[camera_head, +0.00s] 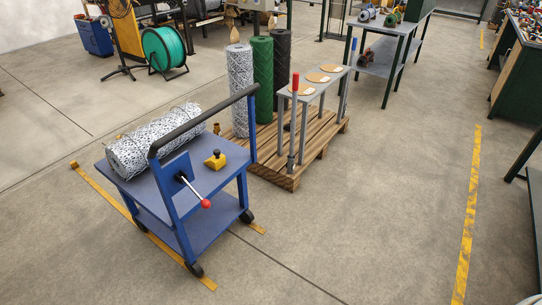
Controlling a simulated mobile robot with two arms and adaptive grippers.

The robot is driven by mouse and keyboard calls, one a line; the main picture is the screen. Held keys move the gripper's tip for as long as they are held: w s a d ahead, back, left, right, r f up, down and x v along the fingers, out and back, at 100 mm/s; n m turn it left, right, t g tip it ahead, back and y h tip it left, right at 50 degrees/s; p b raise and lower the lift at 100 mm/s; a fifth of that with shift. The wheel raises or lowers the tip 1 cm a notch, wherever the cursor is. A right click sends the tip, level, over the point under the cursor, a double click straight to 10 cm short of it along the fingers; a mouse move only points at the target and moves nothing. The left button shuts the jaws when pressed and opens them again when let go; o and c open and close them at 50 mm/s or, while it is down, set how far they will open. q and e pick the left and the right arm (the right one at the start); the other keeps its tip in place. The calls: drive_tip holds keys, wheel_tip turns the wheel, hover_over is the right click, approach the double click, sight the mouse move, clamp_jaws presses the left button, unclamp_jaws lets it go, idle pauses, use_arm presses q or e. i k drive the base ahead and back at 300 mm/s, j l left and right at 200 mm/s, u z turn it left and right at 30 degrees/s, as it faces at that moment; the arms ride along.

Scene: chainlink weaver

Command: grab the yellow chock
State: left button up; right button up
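The yellow chock (215,160) sits on the top deck of a blue cart (203,187), towards its right side. It is a small yellow wedge with a dark knob-like part on top. The cart's dark push handle (205,120) arches over the deck, and a lever with a red ball end (205,203) sticks out from the near side.
A roll of wire mesh (153,140) lies on the cart beside the chock. Behind stands a wooden pallet (285,175) with upright mesh rolls (262,78) and a grey rack (320,83). Open concrete floor lies in front and to the right.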

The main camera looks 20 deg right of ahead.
sight(218, 161)
drive_tip(key=z, duration=0.2)
drive_tip(key=i+l+u, duration=0.1)
drive_tip(key=u, duration=0.45)
drive_tip(key=i+l+u, duration=0.2)
drive_tip(key=l, duration=0.25)
drive_tip(key=i+l+u, duration=0.2)
drive_tip(key=l, duration=0.25)
drive_tip(key=l+u, duration=0.2)
drive_tip(key=l, duration=0.25)
drive_tip(key=l+u, duration=0.2)
drive_tip(key=l, duration=0.3)
drive_tip(key=i+l, duration=0.05)
